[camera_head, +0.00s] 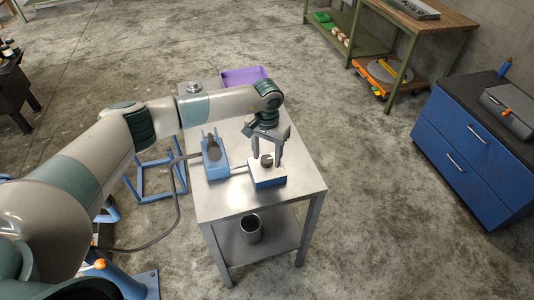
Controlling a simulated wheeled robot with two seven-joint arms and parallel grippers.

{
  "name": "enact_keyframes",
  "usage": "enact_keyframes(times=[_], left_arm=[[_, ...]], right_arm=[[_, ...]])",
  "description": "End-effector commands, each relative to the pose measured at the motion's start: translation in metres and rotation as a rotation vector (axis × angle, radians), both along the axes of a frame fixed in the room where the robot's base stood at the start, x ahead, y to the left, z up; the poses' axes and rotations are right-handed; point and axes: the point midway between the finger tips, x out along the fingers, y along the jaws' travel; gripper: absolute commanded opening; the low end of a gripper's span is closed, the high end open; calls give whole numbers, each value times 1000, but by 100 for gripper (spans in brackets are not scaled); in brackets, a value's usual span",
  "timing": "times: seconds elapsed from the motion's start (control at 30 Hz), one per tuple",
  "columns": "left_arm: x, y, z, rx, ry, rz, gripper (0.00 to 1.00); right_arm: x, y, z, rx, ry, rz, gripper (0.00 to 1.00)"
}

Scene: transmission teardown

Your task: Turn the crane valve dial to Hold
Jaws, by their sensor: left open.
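The crane valve is a small blue box with a pale top (268,177) on the steel cart (232,202). Its dark dial (266,160) stands up from the top. My left gripper (266,164) points down over the box with its fingers apart, one on each side of the dial. I cannot tell whether the fingers touch the dial. The dial's marks are too small to read, so its setting cannot be told. My right gripper is not in view.
A blue pump-like unit (215,166) stands left of the valve, joined by a thin pipe. A purple bin (244,76) sits at the cart's back. A metal cup (251,228) is on the lower shelf. Blue drawers (468,150) stand to the right. The cart's front top is clear.

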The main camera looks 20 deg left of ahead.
Motion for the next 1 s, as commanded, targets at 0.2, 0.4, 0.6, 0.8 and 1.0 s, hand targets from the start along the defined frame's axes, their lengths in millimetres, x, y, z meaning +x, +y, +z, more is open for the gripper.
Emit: enact_keyframes(times=[0.2,0.4,0.6,0.8,1.0], left_arm=[[0,0,0,0,0,0,51],[0,0,0,0,0,0,10],[0,0,0,0,0,4,10],[0,0,-2,0,-1,39,10],[0,0,-4,0,-1,129,10]], right_arm=[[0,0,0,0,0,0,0],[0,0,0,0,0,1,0],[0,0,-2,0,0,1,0],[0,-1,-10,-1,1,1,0],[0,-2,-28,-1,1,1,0]])
